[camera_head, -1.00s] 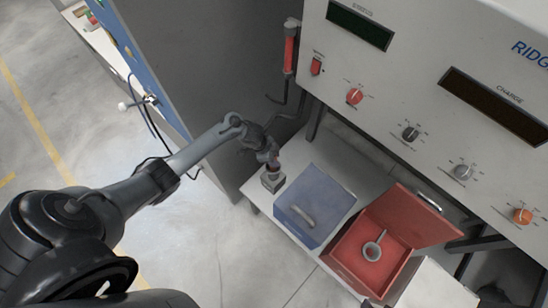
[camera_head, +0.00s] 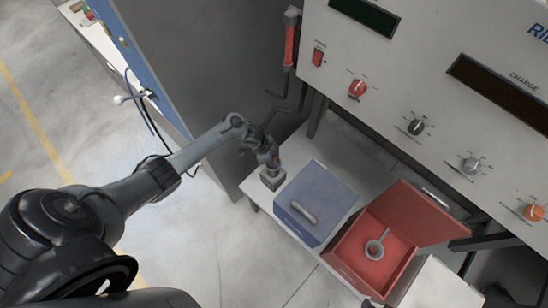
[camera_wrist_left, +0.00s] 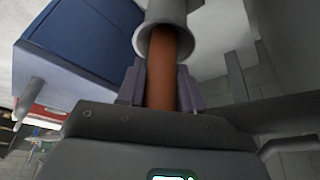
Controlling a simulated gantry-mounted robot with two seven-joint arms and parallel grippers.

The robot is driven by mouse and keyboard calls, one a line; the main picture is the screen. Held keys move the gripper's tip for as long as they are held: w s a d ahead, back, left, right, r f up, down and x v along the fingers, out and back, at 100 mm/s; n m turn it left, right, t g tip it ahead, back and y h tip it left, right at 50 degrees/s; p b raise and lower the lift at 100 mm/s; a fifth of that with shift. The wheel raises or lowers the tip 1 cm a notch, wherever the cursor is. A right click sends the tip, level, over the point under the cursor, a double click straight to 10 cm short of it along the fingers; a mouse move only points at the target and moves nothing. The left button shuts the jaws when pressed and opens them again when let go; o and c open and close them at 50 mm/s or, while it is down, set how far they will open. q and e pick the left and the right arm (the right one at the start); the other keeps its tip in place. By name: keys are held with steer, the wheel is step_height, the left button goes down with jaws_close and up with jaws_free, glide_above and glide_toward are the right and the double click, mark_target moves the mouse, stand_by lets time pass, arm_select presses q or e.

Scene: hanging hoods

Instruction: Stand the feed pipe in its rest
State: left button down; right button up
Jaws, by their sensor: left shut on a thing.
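My left gripper (camera_head: 267,159) is shut on the feed pipe, low over the left end of the white bench. In the left wrist view the reddish-brown pipe (camera_wrist_left: 162,75) lies between the two fingers (camera_wrist_left: 161,88). Its far end runs into the mouth of a round grey sleeve (camera_wrist_left: 166,35); I cannot tell whether the sleeve belongs to the pipe or the rest. A small square grey block (camera_head: 272,179), which looks like the rest, stands on the bench directly below the gripper. The gripper hides most of the pipe in the head view. My right gripper is not in view.
A blue box (camera_head: 322,193) with a grey handle stands right of the block. Beyond it is an open red box (camera_head: 345,256) with a grey ladle (camera_head: 375,248) inside. A white control panel (camera_head: 440,75) overhangs the back; a dark grey cabinet side (camera_head: 190,90) rises at left.

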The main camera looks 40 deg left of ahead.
arm_select(q)
steer(key=c, duration=0.7)
jaws_free()
steer(key=shift+o, duration=0.2)
steer(key=p+v, duration=0.2)
steer(key=v, duration=0.8)
steer(key=shift+a+r, duration=0.15)
steer(key=shift+r, duration=0.2)
steer(key=shift+s, duration=0.15)
